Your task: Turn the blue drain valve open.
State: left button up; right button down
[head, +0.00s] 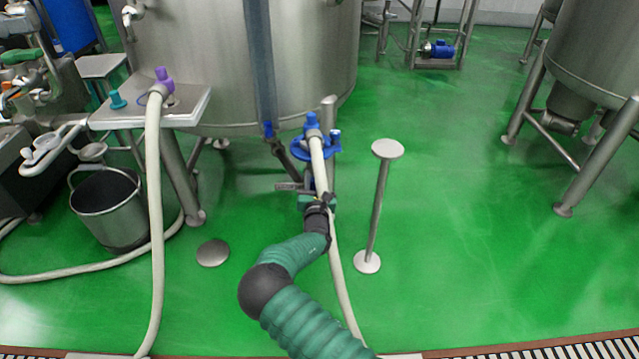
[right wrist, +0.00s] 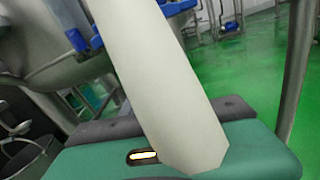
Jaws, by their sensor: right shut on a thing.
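Blue fittings sit below the tank's front: a round blue piece (head: 318,148), also in the right wrist view (right wrist: 176,7), and a smaller blue piece (head: 268,130) on the left. I cannot tell which is the drain valve's handle. A pale hose (head: 318,160) runs down from the blue top fitting past my right gripper (head: 306,192); it crosses the right wrist view (right wrist: 150,80) close to the camera. My left gripper is out of view.
A steel tank (head: 220,60) stands behind the fittings. A steel post with a round top (head: 387,149) stands close on the right. A bucket (head: 108,210) and a shelf with a second hose (head: 155,200) are on the left.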

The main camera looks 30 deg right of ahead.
jog(key=shift+w+a+f+n+b, duration=0.15)
jog(key=shift+a+f+n+b, duration=0.25)
jog(key=shift+n, duration=0.4)
jog(key=c, duration=1)
grip_release()
jog(key=shift+w, duration=0.1)
jog(key=shift+c, duration=0.2)
jog(key=shift+o, duration=0.4)
jog(key=shift+r, duration=0.25)
